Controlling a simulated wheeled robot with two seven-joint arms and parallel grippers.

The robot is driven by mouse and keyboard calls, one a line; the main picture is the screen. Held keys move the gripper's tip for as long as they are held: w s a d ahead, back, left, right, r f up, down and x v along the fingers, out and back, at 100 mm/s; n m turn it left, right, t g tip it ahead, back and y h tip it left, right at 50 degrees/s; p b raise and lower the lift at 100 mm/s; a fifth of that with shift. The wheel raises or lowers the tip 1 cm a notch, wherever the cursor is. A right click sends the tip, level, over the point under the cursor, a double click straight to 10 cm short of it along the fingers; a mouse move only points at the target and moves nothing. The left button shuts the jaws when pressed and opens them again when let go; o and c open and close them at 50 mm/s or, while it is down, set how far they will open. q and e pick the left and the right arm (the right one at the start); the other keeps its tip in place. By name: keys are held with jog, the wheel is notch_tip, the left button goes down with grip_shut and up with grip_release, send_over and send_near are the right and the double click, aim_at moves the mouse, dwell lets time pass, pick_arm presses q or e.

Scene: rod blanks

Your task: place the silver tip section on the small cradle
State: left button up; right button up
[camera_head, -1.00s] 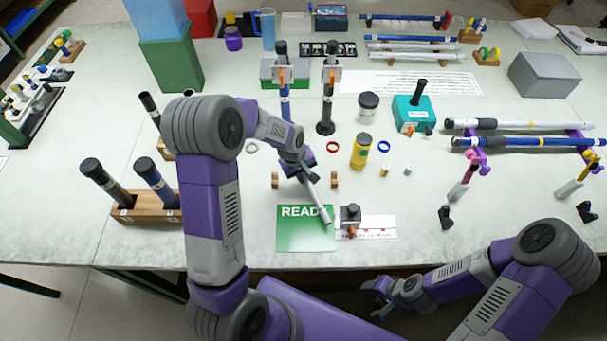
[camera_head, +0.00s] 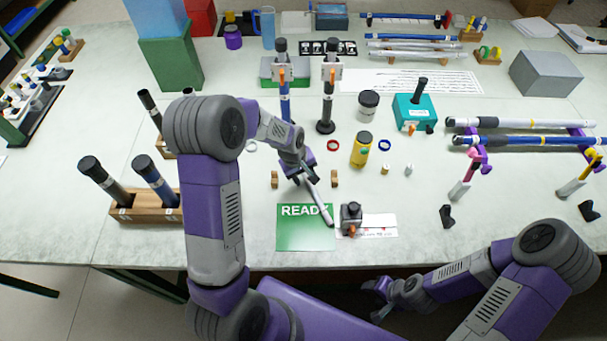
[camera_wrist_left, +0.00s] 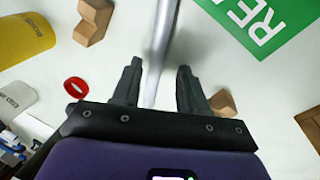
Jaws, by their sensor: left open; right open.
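The silver tip section (camera_head: 320,203) is a thin silver rod, slanting from under my left gripper to the right edge of the green READY card. The small cradle is two wooden blocks, a left one (camera_head: 275,179) and a right one (camera_head: 334,179). The rod passes between them and does not lie across both. My left gripper (camera_head: 303,176) is open above the gap. In the left wrist view, the rod (camera_wrist_left: 162,45) runs between the spread fingers (camera_wrist_left: 158,80), with gaps on both sides. My right gripper (camera_head: 376,298) is open and empty off the table's front edge.
The green READY card (camera_head: 297,235) lies in front of the cradle. A small dark block device (camera_head: 351,215) stands right of the rod's end. A yellow bottle (camera_head: 361,150) and a red ring (camera_head: 333,146) are behind the cradle. A wooden holder (camera_head: 145,207) is at left.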

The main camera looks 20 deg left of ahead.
pick_arm(q)
jog(key=shift+r, duration=0.1)
jog(key=shift+r+p, duration=0.25)
jog(key=shift+p, duration=0.05)
jog(key=p+v, duration=0.2)
jog(key=v, duration=1)
jog(key=shift+r+p, duration=0.25)
jog(key=shift+p, duration=0.1)
